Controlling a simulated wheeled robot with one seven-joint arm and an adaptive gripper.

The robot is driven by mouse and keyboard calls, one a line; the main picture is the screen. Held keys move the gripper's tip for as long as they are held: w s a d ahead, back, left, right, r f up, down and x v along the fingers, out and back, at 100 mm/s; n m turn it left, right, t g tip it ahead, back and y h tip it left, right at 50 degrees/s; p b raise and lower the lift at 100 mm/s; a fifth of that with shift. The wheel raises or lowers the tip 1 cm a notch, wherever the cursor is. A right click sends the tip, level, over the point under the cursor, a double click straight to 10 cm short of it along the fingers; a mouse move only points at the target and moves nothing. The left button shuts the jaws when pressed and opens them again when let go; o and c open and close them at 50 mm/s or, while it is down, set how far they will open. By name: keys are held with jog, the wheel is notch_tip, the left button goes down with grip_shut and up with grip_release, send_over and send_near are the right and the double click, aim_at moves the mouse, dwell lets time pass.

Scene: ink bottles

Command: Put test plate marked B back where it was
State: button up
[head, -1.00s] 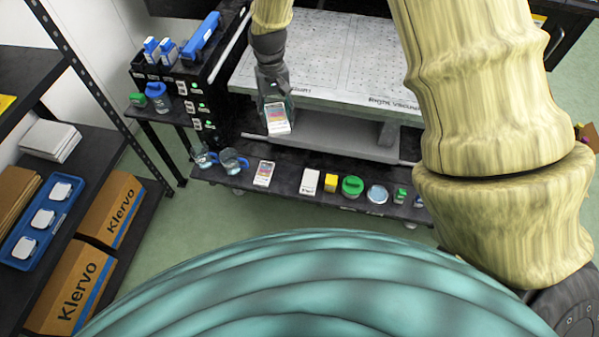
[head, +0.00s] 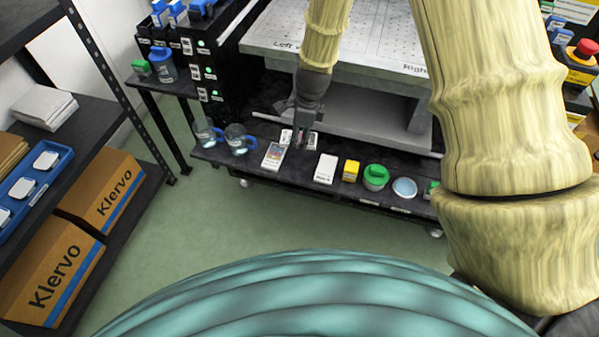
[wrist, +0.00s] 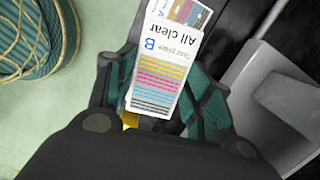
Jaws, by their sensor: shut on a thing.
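My gripper (head: 301,140) is low over the black lower shelf, pointing down. In the wrist view its fingers (wrist: 162,88) are shut on test plate B (wrist: 160,82). This is a white card with yellow, magenta, cyan and black lines, printed "B" and "All clear". In the head view the plate (head: 286,136) is mostly hidden behind the gripper; I cannot tell if it touches the shelf. Another test plate (head: 272,156) lies on the shelf just left of the gripper. Its coloured end (wrist: 186,11) shows past plate B in the wrist view.
On the shelf (head: 225,169), right of the gripper, stand a white box (head: 325,168), a yellow box (head: 350,171), a green-lidded jar (head: 375,177) and a round dish (head: 404,187). Two blue-handled jugs (head: 238,139) stand at the left. The grey table (head: 350,62) overhangs behind.

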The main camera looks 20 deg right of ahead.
aim_at(300, 164)
jog(key=shift+d+f+m+b, duration=0.25)
jog(key=shift+f+m+b, duration=0.1)
jog(key=shift+f+m, duration=0.55)
jog(key=shift+f, duration=0.4)
jog(key=shift+f+b, duration=0.45)
jog(key=shift+f, duration=4.2)
jog(key=shift+f, duration=0.15)
jog(key=o, duration=1.1)
jog(key=shift+o, duration=0.2)
jog(key=r, duration=0.4)
jog(key=d+r, duration=0.1)
jog(key=r, duration=0.3)
jog(key=s+r+p, duration=0.1)
jog(key=r, duration=0.3)
jog(key=shift+d+r, duration=0.1)
jog(key=shift+d, duration=0.15)
